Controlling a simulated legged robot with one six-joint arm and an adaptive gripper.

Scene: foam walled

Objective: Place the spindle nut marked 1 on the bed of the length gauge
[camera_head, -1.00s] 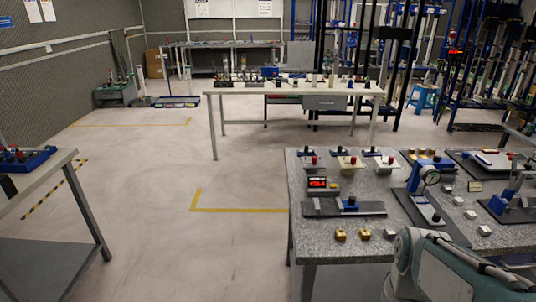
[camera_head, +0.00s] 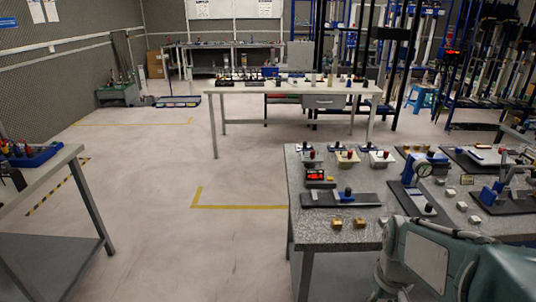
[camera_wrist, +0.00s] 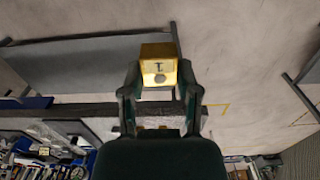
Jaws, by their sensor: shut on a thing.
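In the wrist view my gripper (camera_wrist: 160,88) is shut on a yellow, brass-coloured spindle nut (camera_wrist: 159,52), held between the two fingertips. A dark mark on its face looks like a 1. In the head view a gauge with a lit red display (camera_head: 319,178) and a long dark bed (camera_head: 340,200) with a blue knob sits at the left of the granite table; it looks like the length gauge. My arm fills the lower right of the head view, and my gripper cannot be made out there.
Two brass nuts (camera_head: 348,223) sit at the granite table's (camera_head: 312,221) front edge. A side table (camera_head: 52,165) stands left; the floor between is clear.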

